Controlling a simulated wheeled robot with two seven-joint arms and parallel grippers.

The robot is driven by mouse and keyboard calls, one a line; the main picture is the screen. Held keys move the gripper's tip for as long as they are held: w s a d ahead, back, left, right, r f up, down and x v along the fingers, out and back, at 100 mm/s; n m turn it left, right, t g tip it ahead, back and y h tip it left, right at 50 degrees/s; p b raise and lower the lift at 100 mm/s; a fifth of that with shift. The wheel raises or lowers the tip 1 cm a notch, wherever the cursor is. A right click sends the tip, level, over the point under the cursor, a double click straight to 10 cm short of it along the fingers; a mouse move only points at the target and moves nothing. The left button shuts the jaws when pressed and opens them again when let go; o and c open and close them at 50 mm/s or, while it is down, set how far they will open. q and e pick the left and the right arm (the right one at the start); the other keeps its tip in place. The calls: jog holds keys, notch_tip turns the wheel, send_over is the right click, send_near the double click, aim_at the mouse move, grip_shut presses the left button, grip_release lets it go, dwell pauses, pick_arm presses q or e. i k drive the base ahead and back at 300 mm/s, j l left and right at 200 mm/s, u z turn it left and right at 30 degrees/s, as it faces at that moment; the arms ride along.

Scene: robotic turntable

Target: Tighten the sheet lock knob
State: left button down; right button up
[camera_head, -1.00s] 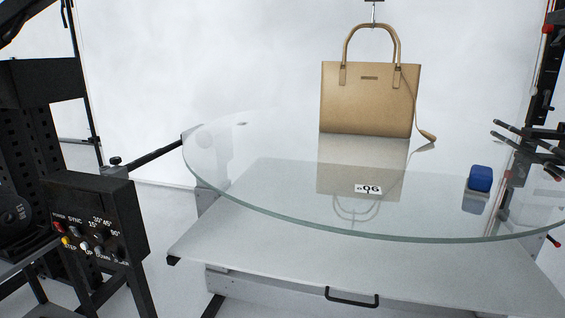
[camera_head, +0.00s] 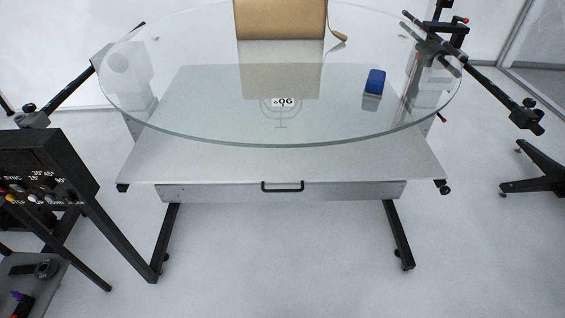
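No knob is labelled as the sheet lock knob, and I cannot tell which one it is. Small black knobs show at the right front corner of the white sheet (camera_head: 443,186), and a black fitting (camera_head: 123,187) sits at its left front corner. Other black knobs stand on the end of the left bar (camera_head: 29,107) and of the right bar (camera_head: 529,103). The white sheet (camera_head: 270,168) lies below the round glass turntable (camera_head: 200,110). Neither of my grippers is in view.
A black control box (camera_head: 45,170) stands at the left. A drawer handle (camera_head: 282,187) is on the table's front. A black stand leg (camera_head: 540,180) is at the right. The front floor is clear.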

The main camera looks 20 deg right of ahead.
aim_at(445, 190)
jog(key=z, duration=1.8)
